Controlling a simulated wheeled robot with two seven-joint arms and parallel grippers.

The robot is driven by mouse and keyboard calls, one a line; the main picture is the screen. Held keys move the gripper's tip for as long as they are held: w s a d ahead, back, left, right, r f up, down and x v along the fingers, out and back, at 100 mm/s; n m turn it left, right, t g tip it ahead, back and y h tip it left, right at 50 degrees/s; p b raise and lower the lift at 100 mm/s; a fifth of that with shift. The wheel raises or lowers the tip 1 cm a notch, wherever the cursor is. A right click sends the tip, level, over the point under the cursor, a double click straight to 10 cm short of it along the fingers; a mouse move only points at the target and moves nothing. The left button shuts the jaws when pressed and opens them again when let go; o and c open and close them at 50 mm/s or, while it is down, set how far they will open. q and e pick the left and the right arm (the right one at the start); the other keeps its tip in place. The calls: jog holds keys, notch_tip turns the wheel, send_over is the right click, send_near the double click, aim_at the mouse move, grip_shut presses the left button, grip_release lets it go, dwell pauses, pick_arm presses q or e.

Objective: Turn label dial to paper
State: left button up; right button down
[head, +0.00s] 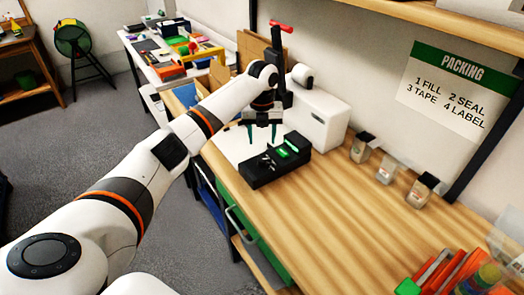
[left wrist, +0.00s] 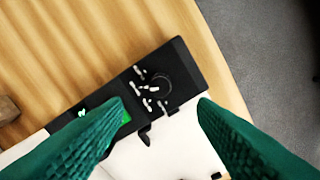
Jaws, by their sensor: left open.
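A black box-shaped device (head: 262,174) with a small green screen (head: 283,153) sits near the left edge of the wooden table. In the left wrist view, the device (left wrist: 190,61) shows a round black dial (left wrist: 170,90) with several white marks around it. I cannot tell which mark the dial points at, and the marks are too small to read. My left gripper (head: 262,137) is open above the device, its green fingers pointing down. In the wrist view the open, empty left gripper (left wrist: 160,101) has its fingers on either side of the dial's end of the device.
A white boxy machine (head: 318,122) stands behind the device, close to my gripper. Several small clear containers (head: 362,147) line the wall side. The middle of the wooden table (head: 330,205) is clear. Colourful items (head: 455,272) stand at the lower right.

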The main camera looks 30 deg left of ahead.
pick_arm(q)
notch_tip(320, 180, up, 4)
jog(key=shift+f, duration=0.2)
jog(key=shift+f, duration=0.1)
dwell(0.4)
